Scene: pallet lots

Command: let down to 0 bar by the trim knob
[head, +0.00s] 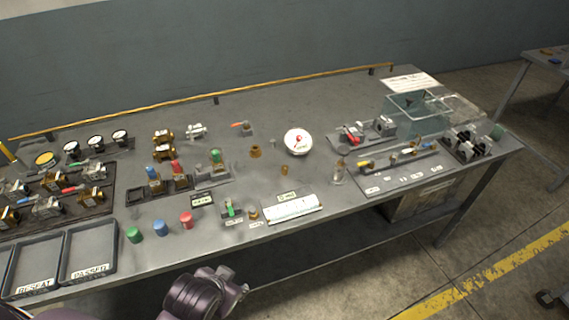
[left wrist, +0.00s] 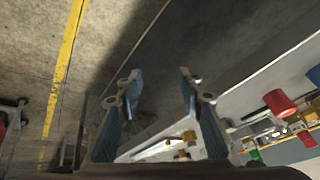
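A round white dial gauge (head: 298,141) with red on its face stands near the middle of the bench (head: 330,105). Its reading is too small to make out. Small brass fittings (head: 256,152) stand beside it. I cannot tell which part is the trim knob. My left gripper (head: 238,288) is low at the front edge of the bench, well away from the gauge. In the left wrist view its two fingers (left wrist: 160,92) are apart with nothing between them. My right gripper is out of view.
Green, blue and red caps (head: 186,220) stand near the front edge. Two dark trays (head: 88,250) and a rack of valves (head: 60,190) are at the left. A clear guard (head: 420,107) and a tool board (head: 405,170) are at the right. A yellow rail runs along the back.

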